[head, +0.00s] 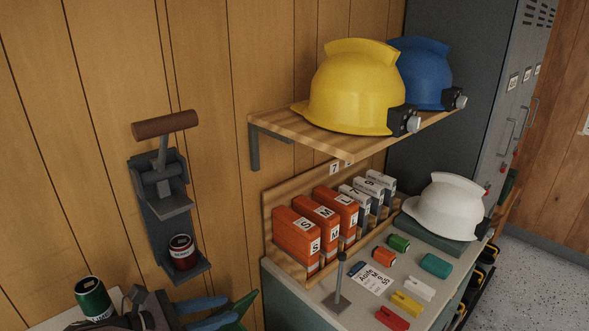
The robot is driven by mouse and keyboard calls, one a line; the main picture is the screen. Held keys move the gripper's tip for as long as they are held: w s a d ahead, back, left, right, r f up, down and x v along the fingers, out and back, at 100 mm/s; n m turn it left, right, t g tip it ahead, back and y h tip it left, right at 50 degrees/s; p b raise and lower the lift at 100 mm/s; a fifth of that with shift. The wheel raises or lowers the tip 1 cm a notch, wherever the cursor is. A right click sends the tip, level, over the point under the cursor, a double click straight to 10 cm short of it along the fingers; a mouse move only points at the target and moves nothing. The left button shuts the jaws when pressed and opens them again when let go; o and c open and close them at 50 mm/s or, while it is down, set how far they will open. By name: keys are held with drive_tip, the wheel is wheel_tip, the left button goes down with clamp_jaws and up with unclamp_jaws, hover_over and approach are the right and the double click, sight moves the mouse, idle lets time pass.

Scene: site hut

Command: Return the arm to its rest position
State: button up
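The rest of my arm is mostly out of the frame.
A red can (181,252) stands in the crusher. A green object (238,312) lies by the fingertips. The shelf (345,148) holds yellow (350,90) and blue (425,72) helmets. Boxes, small coloured items and a white helmet (446,208) crowd the counter (345,312).

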drive_tip(key=d+f+m+g+y, duration=0.15)
drive_tip(key=d+m+g, duration=0.25)
drive_tip(key=d, duration=0.6)
drive_tip(key=d+f+m+g+y, duration=0.1)
drive_tip(key=d+f+m+g, duration=0.25)
drive_tip(key=d, duration=0.55)
drive_tip(key=s+d+f+m+y, duration=0.2)
drive_tip(key=s+d+m+y, duration=0.1)
drive_tip(key=s+d+m, duration=0.3)
drive_tip(key=s+d+f+m+g+y, duration=0.1)
drive_tip(key=s+d+f+m+y, duration=0.2)
drive_tip(key=s+d+m, duration=0.4)
drive_tip(key=s+m+y, duration=0.1)
drive_tip(key=m, duration=0.3)
drive_tip(key=shift+s+d+f, duration=0.15)
drive_tip(key=shift+s+d, duration=0.05)
drive_tip(key=shift+s, duration=0.1)
